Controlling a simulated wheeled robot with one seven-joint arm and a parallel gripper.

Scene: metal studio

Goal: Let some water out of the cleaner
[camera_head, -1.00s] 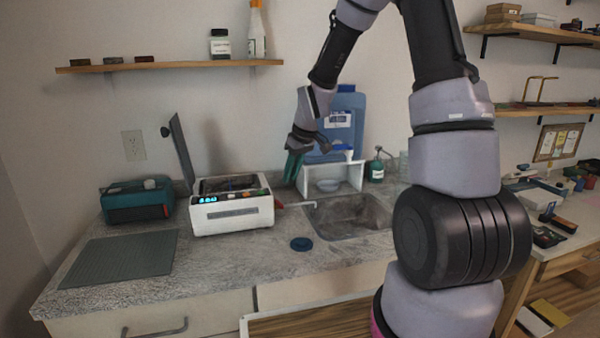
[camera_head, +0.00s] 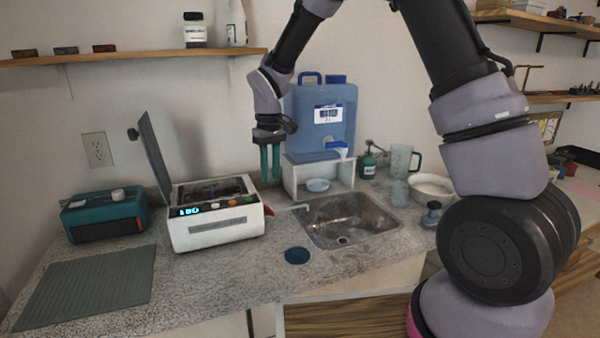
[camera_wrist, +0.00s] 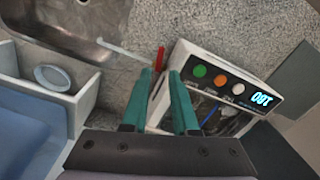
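The cleaner (camera_head: 217,230) is a white box with a lit display, coloured buttons and its lid (camera_head: 155,157) raised. It also shows in the wrist view (camera_wrist: 225,77). A red handle (camera_head: 269,211) sits low on its right side, beside a thin pale spout (camera_head: 297,207) that reaches to the sink (camera_head: 350,225). My gripper (camera_head: 270,180) points down with teal fingers above the handle. In the wrist view my gripper (camera_wrist: 160,72) is open, and the red handle (camera_wrist: 160,57) shows in line with the gap between the fingertips. I see no contact.
A blue water tank (camera_head: 320,115) on a white stand (camera_head: 290,178) is close to the right of my gripper, with a small bowl (camera_head: 317,185) beneath. A teal device (camera_head: 103,217) stands left of the cleaner. A dark blue disc (camera_head: 297,255) lies on the bare counter in front.

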